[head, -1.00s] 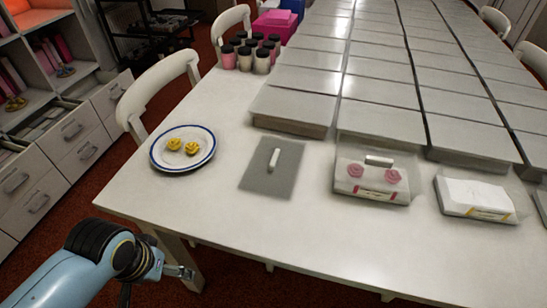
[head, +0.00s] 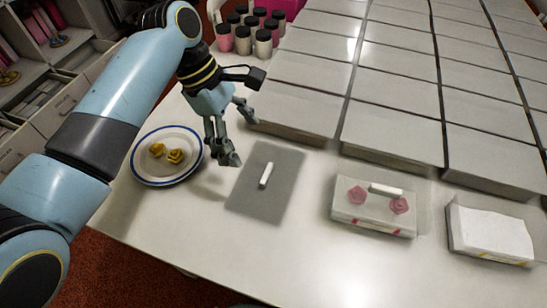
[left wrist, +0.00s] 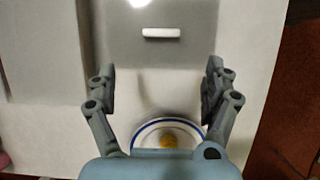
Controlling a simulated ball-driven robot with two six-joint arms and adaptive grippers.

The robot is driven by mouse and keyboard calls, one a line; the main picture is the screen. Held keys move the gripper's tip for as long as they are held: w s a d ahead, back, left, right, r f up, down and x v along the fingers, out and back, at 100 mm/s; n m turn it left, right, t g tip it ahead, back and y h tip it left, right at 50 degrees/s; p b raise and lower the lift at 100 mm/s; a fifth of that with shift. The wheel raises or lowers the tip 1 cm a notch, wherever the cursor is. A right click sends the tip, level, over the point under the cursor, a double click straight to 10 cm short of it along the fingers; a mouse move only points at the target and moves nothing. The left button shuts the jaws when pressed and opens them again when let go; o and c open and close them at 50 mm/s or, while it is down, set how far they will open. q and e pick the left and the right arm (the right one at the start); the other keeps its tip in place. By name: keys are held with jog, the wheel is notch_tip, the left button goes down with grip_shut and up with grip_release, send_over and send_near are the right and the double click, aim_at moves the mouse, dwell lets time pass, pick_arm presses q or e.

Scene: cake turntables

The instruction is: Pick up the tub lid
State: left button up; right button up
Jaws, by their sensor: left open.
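The tub lid (head: 283,182) is a flat grey rectangle with a short white bar handle (head: 265,174), lying on the white table. My left gripper (head: 241,140) is open and empty, above the table just behind and left of the lid. In the left wrist view the lid (left wrist: 180,52) lies beyond the spread fingers (left wrist: 160,78), with its handle (left wrist: 161,33) crosswise near the top. The gripper is apart from the lid. My right gripper is in neither view.
A blue-rimmed plate (head: 146,178) with yellow flowers stands left of the lid. A tub with pink roses and a handled cover (head: 372,217) and a white tub (head: 490,235) stand to the right. Rows of flat boxes (head: 296,105) and several jars (head: 243,40) are behind. The front of the table is clear.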

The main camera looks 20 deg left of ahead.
aim_at(266, 173)
pick_arm(q)
jog(key=x, duration=0.4)
jog(key=shift+s+d+f+b, duration=0.1)
jog(key=shift+d+f+b, duration=0.05)
jog(key=shift+d+b, duration=0.2)
jog(key=shift+d+f, duration=0.1)
jog(key=shift+f, duration=0.15)
jog(key=x, duration=0.5)
jog(key=shift+d+b, duration=0.3)
jog(key=shift+b, duration=0.05)
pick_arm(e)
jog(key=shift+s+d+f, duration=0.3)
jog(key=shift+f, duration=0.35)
pick_arm(q)
jog(key=shift+c, duration=0.3)
jog(key=c, duration=0.7)
jog(key=shift+c, duration=1.3)
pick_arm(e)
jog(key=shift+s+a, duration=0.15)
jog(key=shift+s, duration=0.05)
pick_arm(q)
jog(key=shift+c, duration=0.3)
